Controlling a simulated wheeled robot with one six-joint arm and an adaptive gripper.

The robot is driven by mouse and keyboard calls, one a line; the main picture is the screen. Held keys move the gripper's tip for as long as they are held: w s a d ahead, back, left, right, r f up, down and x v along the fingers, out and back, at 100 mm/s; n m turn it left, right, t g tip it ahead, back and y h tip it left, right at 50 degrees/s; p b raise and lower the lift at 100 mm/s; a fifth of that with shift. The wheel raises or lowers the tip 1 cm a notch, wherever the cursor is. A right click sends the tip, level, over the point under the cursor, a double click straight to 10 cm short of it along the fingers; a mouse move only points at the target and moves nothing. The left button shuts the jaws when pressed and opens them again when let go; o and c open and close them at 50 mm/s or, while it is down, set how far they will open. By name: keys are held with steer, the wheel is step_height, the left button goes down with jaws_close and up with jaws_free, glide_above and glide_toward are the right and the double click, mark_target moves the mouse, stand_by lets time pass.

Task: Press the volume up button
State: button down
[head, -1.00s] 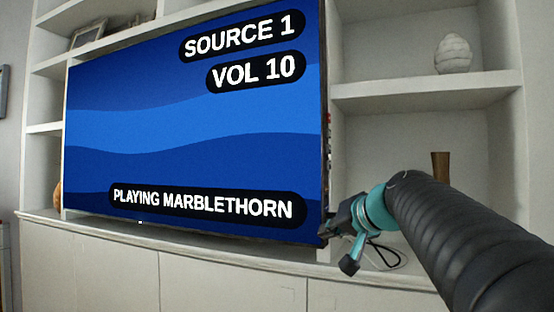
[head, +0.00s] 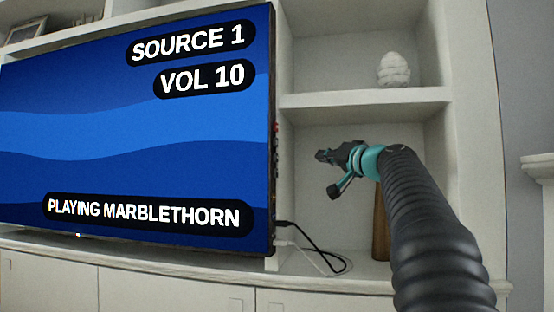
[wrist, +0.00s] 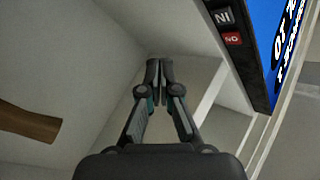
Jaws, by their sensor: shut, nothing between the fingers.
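The television (head: 120,130) shows "SOURCE 1", "VOL 10" and "PLAYING MARBLETHORN" on a blue screen. Small red and dark controls or sockets (head: 275,135) line its right side edge; I cannot tell which is volume up. In the wrist view, the television's dark edge (wrist: 258,75) is at the upper right, with a dark square label (wrist: 222,17) and a red one (wrist: 231,39). My gripper (head: 320,156) is shut and empty, right of that edge and apart from it, pointing left. Its closed fingertips (wrist: 159,65) show in the wrist view, left of the labels.
White shelving surrounds the television. A pale ribbed ornament (head: 394,70) stands on the upper right shelf. A brown wooden object (head: 381,228) stands below, behind my arm. Dark and white cables (head: 325,262) run from the television's lower right. The niche beside its edge is otherwise open.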

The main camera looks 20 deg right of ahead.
steer(key=w+a+p, duration=0.1)
steer(key=w+a, duration=0.4)
steer(key=a, duration=0.2)
stand_by(0.4)
steer(key=shift+w+a, duration=0.15)
steer(key=shift+a, duration=0.05)
stand_by(1.2)
steer(key=shift+w+a, duration=0.15)
steer(key=shift+a, duration=0.1)
steer(key=shift+w+a, duration=0.25)
steer(key=shift+a, duration=0.05)
stand_by(1.0)
steer(key=shift+d, duration=0.1)
steer(key=shift+s+d, duration=0.5)
steer(key=shift+d, duration=0.05)
stand_by(0.3)
steer(key=shift+s+d+b, duration=0.5)
steer(key=shift+s+d, duration=0.25)
steer(key=shift+d, duration=0.3)
steer(key=shift+s+d+b, duration=0.45)
steer(key=shift+s+d, duration=0.25)
steer(key=shift+d, duration=0.3)
stand_by(0.9)
